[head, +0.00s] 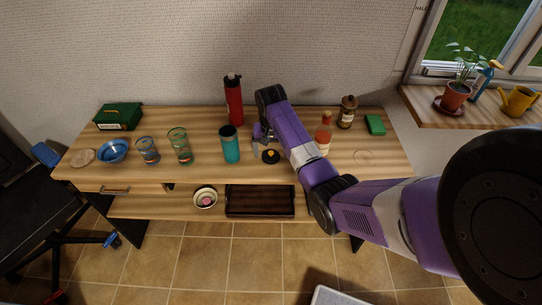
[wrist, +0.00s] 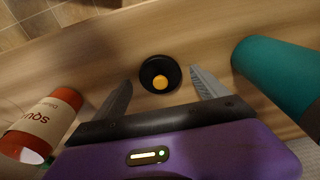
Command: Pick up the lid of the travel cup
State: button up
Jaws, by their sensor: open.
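The lid (head: 270,156) is a small black disc with an orange-yellow centre, lying on the wooden table. In the wrist view the lid (wrist: 160,74) sits between and a little beyond my two fingertips, apart from both. My gripper (head: 264,144) is open and empty, low over the table; its fingers also show in the wrist view (wrist: 160,78). The teal travel cup (head: 230,145) stands upright without a lid, left of the lid in the head view. In the wrist view the cup (wrist: 280,70) is at the right, close to one finger.
An orange squash bottle (head: 324,134) stands right of my gripper and shows at the wrist view's left (wrist: 40,125). A red flask (head: 233,100) stands behind the cup. Glasses (head: 179,146) and a blue bowl (head: 113,151) are at the left. The table's front edge is near the lid.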

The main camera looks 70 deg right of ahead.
jog(key=shift+f, duration=0.25)
jog(key=c, duration=1.4)
jog(key=shift+r, duration=0.1)
